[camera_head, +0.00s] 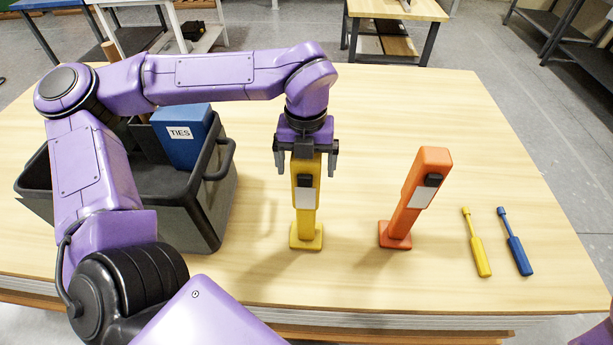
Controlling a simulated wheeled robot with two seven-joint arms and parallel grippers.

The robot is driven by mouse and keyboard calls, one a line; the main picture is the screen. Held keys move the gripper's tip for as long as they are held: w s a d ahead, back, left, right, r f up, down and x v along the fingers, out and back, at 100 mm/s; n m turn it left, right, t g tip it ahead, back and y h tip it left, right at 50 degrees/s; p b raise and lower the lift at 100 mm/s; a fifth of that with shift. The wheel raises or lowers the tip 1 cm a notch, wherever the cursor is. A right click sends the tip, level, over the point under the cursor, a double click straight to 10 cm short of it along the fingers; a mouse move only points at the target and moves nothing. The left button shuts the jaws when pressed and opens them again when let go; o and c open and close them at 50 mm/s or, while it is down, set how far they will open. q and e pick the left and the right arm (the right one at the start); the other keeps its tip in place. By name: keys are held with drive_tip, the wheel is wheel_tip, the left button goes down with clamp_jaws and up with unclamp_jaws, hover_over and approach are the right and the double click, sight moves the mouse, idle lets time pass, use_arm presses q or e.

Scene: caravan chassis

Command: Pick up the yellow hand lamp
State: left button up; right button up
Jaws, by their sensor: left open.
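The yellow hand lamp (306,214) stands upright on its square base on the wooden table, in the middle of the head view. It has a black switch and a pale panel on its front. My left gripper (306,163) points straight down over the lamp. Its two fingers are spread, one on each side of the lamp's top, with a visible gap on both sides. The very top of the lamp is hidden behind the gripper's body. My right gripper is not in view.
An orange hand lamp (421,190) stands right of the yellow one. A yellow screwdriver (478,247) and a blue one (517,246) lie at the right. A dark tote (205,205) holding a blue TIES box (184,142) stands left. The table (390,105) is clear behind the lamps.

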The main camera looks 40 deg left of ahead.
use_arm(q)
clamp_jaws()
drive_tip(key=shift+r, duration=0.2)
